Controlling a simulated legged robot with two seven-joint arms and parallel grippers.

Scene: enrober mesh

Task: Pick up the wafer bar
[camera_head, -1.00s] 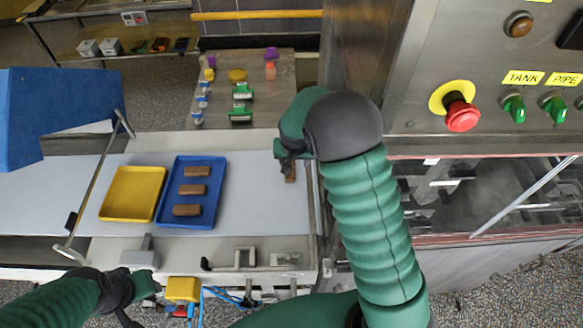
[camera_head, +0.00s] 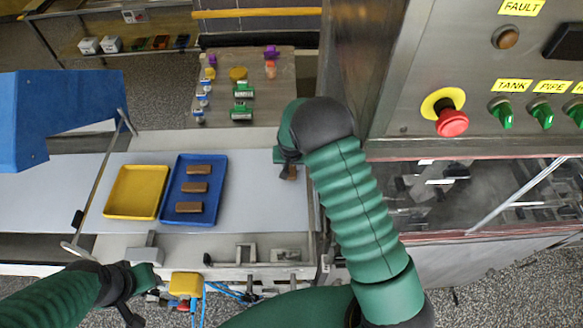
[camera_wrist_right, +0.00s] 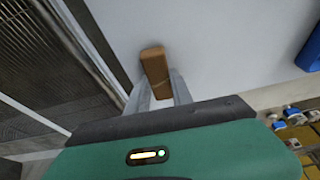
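A brown wafer bar (camera_head: 291,173) lies at the right end of the pale belt, partly hidden by my right gripper (camera_head: 287,165). In the right wrist view the bar (camera_wrist_right: 154,66) shows between the two pale fingers of my right gripper (camera_wrist_right: 160,84), its far end sticking out past the tips. The fingers are at or very near its sides; I cannot tell whether they press on it. My left gripper (camera_head: 140,280) is low at the left, near the front rail, away from the bar; its fingers are unclear.
A blue tray (camera_head: 213,213) with 3 brown bars and an empty yellow tray (camera_head: 136,192) lie on the belt (camera_head: 253,195). A control panel with a red stop button (camera_head: 452,122) stands at the right. A blue hood (camera_head: 60,115) is at the left.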

